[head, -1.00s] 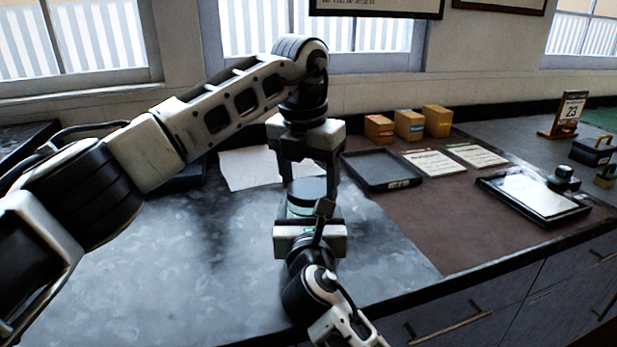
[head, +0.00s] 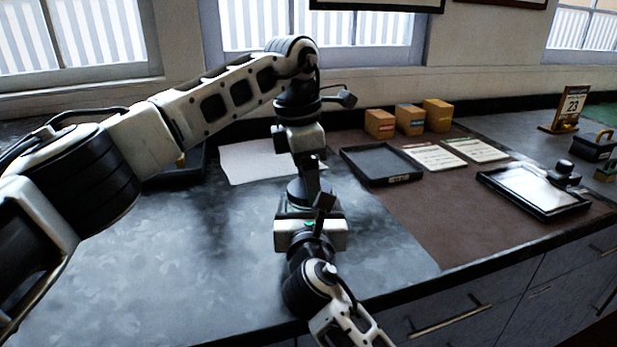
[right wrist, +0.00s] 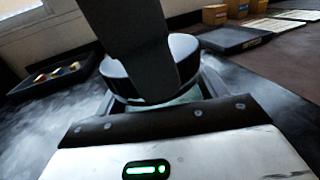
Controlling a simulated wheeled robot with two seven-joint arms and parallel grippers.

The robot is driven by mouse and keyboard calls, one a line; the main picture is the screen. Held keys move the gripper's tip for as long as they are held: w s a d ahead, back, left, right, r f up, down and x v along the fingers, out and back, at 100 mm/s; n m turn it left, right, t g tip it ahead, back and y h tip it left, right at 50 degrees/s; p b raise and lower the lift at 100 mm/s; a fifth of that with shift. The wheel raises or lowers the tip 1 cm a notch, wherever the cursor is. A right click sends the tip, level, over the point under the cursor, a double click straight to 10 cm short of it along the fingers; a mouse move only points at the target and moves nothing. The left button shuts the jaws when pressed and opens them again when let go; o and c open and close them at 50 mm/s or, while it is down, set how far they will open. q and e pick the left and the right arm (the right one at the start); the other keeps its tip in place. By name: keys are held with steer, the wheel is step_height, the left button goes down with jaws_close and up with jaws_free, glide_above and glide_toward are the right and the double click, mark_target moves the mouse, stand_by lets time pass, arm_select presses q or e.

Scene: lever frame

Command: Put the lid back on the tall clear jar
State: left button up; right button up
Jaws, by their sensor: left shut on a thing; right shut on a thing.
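The dark round lid (head: 297,190) sits at the top of the tall clear jar (head: 284,211), which is mostly hidden behind my right gripper. My left gripper (head: 309,181) reaches down from above and is shut on the lid. My right gripper (head: 312,212) comes from the front, low down, and is shut on the jar. In the right wrist view the lid (right wrist: 186,50) looks level, partly covered by a finger of my left gripper (right wrist: 150,75). Pale green glass of the jar (right wrist: 188,97) shows right under it. I cannot tell whether the lid is fully seated.
A white sheet (head: 250,160) lies behind the jar. A black tray (head: 381,179) is to the right, with several yellow-orange boxes (head: 410,120) behind it. A dark bin with coloured items (right wrist: 55,75) stands at the back left. The counter's left front is clear.

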arm_select(q)
steer(key=m, duration=0.6)
steer(key=shift+m+g, duration=0.4)
steer(key=m, duration=0.3)
steer(key=shift+w+d+m, duration=0.1)
steer(key=shift+m, duration=0.3)
steer(key=m, duration=0.3)
steer(key=shift+g+y, duration=0.3)
arm_select(e)
steer(key=shift+f, duration=0.1)
arm_select(q)
steer(key=o, duration=0.9)
steer(key=shift+o, duration=0.2)
steer(key=shift+c, duration=0.4)
